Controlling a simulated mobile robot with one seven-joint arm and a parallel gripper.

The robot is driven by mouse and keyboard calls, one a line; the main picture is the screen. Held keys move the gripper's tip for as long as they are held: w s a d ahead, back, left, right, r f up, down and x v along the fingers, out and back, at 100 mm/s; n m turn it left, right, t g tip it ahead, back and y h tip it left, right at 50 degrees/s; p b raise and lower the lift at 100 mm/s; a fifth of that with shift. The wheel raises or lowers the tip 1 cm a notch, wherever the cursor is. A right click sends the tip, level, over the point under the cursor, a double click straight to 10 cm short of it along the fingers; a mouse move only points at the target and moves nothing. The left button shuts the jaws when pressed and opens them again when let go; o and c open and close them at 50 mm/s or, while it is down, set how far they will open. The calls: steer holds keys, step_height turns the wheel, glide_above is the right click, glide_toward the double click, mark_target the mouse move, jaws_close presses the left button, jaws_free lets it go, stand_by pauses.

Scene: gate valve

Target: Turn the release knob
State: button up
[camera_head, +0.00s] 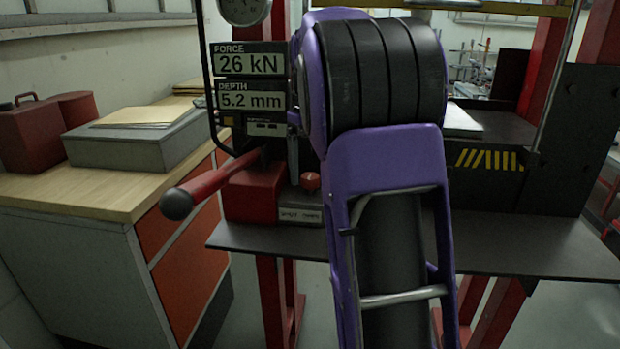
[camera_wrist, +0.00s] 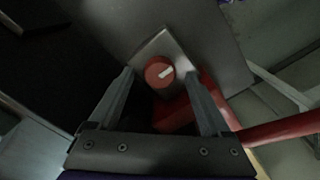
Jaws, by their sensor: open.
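The release knob (camera_head: 311,181) is a small round red knob on the front of the press, just left of my arm in the head view. It also shows in the wrist view (camera_wrist: 159,72), with a pale bar mark across its face, in front of a light metal plate. My gripper (camera_wrist: 158,85) is open in the wrist view. Its two fingers stand apart on the left and right of the knob, with clear gaps to it. Whether the fingertips reach the knob's depth I cannot tell. In the head view my arm hides the gripper.
A red lever with a dark ball end (camera_head: 178,204) sticks out left of the knob from a red block (camera_head: 252,190). Displays (camera_head: 250,64) read 26 kN and 5.2 mm. A dark shelf (camera_head: 520,248) runs below. A wooden-topped cabinet (camera_head: 90,190) stands at left.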

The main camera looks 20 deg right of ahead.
steer(key=shift+f, duration=0.65)
steer(key=shift+r, duration=0.1)
jaws_close()
